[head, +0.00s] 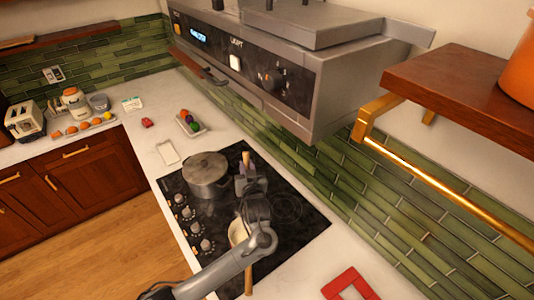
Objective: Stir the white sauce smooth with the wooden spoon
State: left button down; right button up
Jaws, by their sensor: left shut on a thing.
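My left gripper (247,186) is over the black cooktop and points down. It is shut on the wooden spoon (246,158), whose pale tip shows just beyond the gripper. The rest of the spoon is hidden by the gripper and wrist. A small pan (236,231) with a pale inside sits on the near part of the cooktop, partly covered by my left arm. A wooden handle (248,282) sticks out from it towards the bottom of the picture. The sauce itself cannot be made out clearly. My right gripper is not in view.
A lidded grey pot (206,176) stands on the cooktop just left of my gripper. Knobs (187,213) line the cooktop's left edge. A grey hood (290,75) overhangs behind. A red frame-like object (350,284) lies on the counter at lower right. The right burner (288,208) is clear.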

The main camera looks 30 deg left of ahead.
pick_arm(q)
jog(key=w+a+f+b, duration=0.2)
jog(key=a+f+b, duration=0.2)
jog(key=f+b, duration=0.35)
jog(key=s+d+f+b, duration=0.3)
jog(key=f+b, duration=0.1)
jog(key=f, duration=0.4)
jog(key=shift+s+f+n+y, duration=0.3)
jog(key=shift+f+n+y, duration=0.05)
jog(key=shift+n+y, duration=0.05)
dwell(1.0)
dwell(0.5)
